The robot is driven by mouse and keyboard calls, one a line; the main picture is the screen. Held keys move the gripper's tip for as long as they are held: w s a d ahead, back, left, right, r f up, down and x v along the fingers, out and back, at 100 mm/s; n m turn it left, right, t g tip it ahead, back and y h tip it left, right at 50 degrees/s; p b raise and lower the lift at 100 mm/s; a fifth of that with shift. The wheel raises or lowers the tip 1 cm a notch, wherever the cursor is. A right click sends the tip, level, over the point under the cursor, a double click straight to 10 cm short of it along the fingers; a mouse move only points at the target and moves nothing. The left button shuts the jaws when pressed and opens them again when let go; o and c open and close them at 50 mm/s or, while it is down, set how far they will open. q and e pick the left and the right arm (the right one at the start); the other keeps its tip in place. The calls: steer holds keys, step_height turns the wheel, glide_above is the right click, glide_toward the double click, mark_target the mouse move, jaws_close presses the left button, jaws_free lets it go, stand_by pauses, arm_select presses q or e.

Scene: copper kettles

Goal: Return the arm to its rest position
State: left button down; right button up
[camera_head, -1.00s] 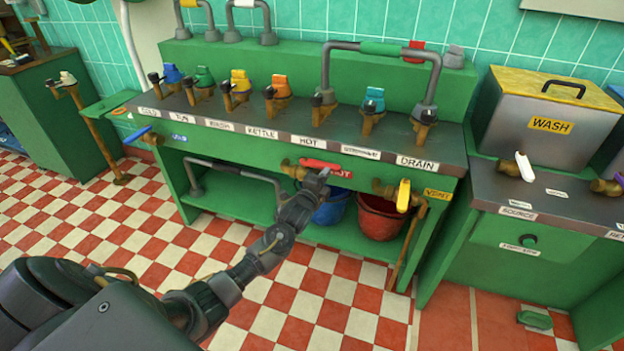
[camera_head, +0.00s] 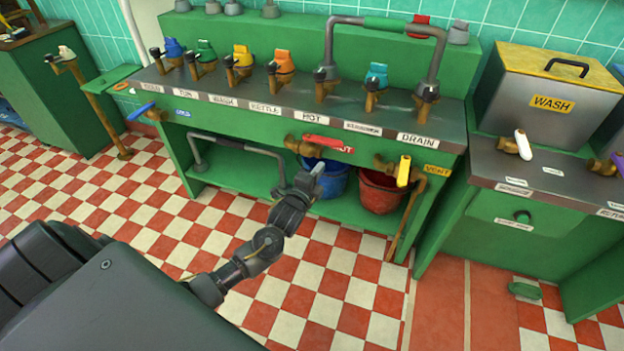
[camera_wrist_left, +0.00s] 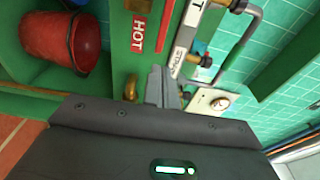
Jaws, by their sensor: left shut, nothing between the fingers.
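My left gripper (camera_head: 308,178) is shut and empty in the head view. It hangs in front of the green bench, below the red HOT valve handle (camera_head: 323,143) and apart from it. The blue bucket (camera_head: 333,181) is just behind and to the right of the fingers. In the left wrist view the two fingers (camera_wrist_left: 163,82) lie together, with the HOT label (camera_wrist_left: 139,32) beyond them. My left arm comes in from the lower left. My right gripper is not in view.
The green bench (camera_head: 240,122) carries several coloured valves and a bent pipe with a green sleeve (camera_head: 385,24). A red bucket (camera_head: 380,190) stands under it. A yellow vent handle (camera_head: 403,171) and a WASH tank (camera_head: 550,95) are to the right. The checkered floor in front is clear.

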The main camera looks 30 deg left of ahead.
arm_select(q)
steer(key=shift+s+d, duration=0.15)
steer(key=shift+s, duration=1)
steer(key=shift+s+d, duration=0.1)
steer(key=shift+s, duration=1)
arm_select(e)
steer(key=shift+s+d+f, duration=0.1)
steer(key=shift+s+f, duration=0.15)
